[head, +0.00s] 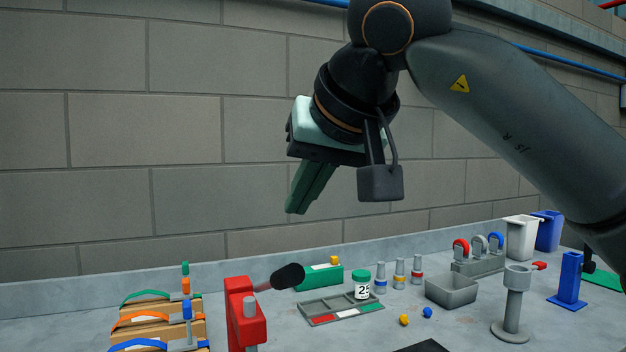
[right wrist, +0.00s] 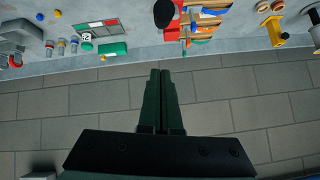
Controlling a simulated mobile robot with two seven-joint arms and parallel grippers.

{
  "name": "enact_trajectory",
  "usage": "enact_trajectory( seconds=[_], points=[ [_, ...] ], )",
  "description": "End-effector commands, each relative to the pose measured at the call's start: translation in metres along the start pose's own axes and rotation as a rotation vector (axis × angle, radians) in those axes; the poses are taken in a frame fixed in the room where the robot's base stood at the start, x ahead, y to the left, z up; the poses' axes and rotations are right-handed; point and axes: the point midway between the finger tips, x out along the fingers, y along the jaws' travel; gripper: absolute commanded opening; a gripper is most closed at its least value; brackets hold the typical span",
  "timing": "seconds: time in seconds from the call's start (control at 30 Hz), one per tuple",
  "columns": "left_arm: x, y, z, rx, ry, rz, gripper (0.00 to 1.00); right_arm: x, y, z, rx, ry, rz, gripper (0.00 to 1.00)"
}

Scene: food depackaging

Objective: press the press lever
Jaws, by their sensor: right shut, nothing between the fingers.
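The red press (head: 240,305) stands at the front of the bench, left of centre in the head view. Its lever (head: 287,277) sticks out up and to the right and ends in a thick black knob. The black knob (right wrist: 163,13) also shows at the top edge of the right wrist view, where most of the press is cut off. My right gripper (head: 296,209) is high above the bench, apart from the lever, with its dark green fingers pointing down and left. In the right wrist view its fingers (right wrist: 161,73) are together and empty. My left gripper is not in view.
Banded wooden boxes (head: 155,325) lie left of the press. A green block (head: 318,277), a grey sorting tray (head: 340,306) and a white jar with green lid (head: 362,285) stand right of it. A grey bin (head: 452,290) and grey post (head: 514,305) are farther right. A block wall rises behind.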

Motion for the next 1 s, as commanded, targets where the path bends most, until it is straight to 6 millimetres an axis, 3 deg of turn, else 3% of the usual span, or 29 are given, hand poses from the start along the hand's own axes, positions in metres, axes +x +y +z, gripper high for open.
enact_trajectory(
  seconds=[0.17,0.3,0.5,1.0],
  points=[
    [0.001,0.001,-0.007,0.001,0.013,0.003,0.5,0.041,0.0,0.001,0.001,-0.004,0.0,0.0],
    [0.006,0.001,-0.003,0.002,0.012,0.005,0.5,0.043,0.0,0.022,-0.004,0.001,-0.002,0.0],
    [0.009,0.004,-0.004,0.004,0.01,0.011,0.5,0.046,0.0,0.037,0.0,0.0,-0.002,0.0],
    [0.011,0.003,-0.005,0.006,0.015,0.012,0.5,0.046,0.0,0.04,0.0,0.003,-0.002,0.0]
  ],
)
